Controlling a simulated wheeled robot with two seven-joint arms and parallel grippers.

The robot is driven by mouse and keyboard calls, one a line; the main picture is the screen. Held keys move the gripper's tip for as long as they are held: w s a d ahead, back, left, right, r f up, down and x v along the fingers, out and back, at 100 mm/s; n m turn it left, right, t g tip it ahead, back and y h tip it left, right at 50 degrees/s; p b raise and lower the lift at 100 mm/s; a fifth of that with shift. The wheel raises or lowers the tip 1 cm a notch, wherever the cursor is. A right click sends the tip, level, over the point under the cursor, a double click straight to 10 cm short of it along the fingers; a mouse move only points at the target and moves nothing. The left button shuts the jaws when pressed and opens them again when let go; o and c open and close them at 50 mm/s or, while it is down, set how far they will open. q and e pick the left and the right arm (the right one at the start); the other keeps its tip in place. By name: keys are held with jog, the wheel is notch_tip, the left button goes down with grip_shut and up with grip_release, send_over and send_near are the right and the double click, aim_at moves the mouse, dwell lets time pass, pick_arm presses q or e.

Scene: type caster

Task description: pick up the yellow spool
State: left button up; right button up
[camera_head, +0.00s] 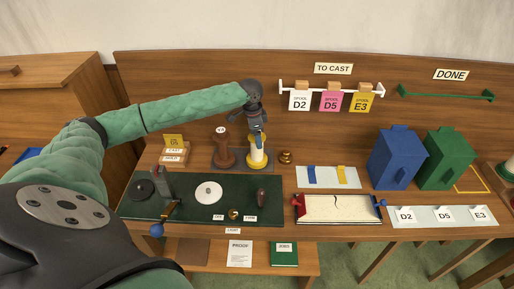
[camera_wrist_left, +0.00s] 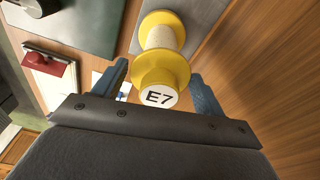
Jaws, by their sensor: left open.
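The yellow spool (camera_head: 258,157) stands upright on a grey plate (camera_head: 229,164) at the back of the bench, with yellow flanges and a pale wound middle. In the left wrist view the spool (camera_wrist_left: 163,62) shows a white end marked E7. My left gripper (camera_head: 257,133) is right above the spool, pointing down. In the left wrist view its two blue-grey fingers (camera_wrist_left: 158,90) are apart, one on each side of the spool's near end, with visible gaps. It holds nothing. My right gripper is not in view.
A brown spool (camera_head: 222,148) stands close left of the yellow one. A small brass piece (camera_head: 286,157) is to its right. A dark green mat (camera_head: 190,207) with tools lies in front. Blue (camera_head: 397,158) and green (camera_head: 450,160) boxes stand at the right.

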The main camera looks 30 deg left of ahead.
pick_arm(q)
jog(key=c, duration=1)
jog(key=shift+c, duration=0.5)
